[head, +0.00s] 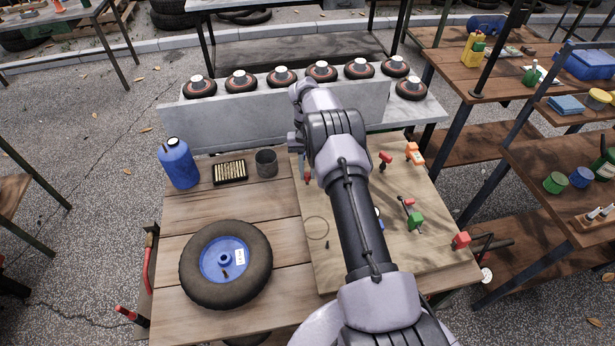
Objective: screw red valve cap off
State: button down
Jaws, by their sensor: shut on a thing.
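My arm reaches from the bottom right over the board, and its wrist hangs over the back left corner of the board. My gripper's fingers are hidden behind the arm, and so is whatever is between them. A small red piece (307,178) shows just left of the arm, low near the board's left edge. I cannot tell if it is the red valve cap. A wheel (258,290) with a black tyre and blue rim lies flat at the front left of the wooden table. A short dark valve stem (225,273) shows on its rim, with no red cap visible on it.
The board (430,258) carries red, orange and green fittings, a thin ring and a small dark piece. A blue bottle (177,163), a black tray (230,171) and a grey cup (265,163) stand behind the wheel. A grey rack with several caster-like discs borders the back.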

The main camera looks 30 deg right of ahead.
aim_at(306, 173)
jog(key=n+h, duration=0.1)
jog(key=n, duration=0.2)
jog(key=n+p, duration=0.1)
jog(key=n, duration=0.2)
jog(key=shift+a+h, duration=0.15)
jog(key=shift+h, duration=0.25)
jog(key=c, duration=1.2)
grip_release()
jog(key=shift+c, duration=0.2)
jog(key=shift+r+p, duration=1.6)
jog(key=shift+r, duration=0.95)
jog(key=shift+f, duration=0.1)
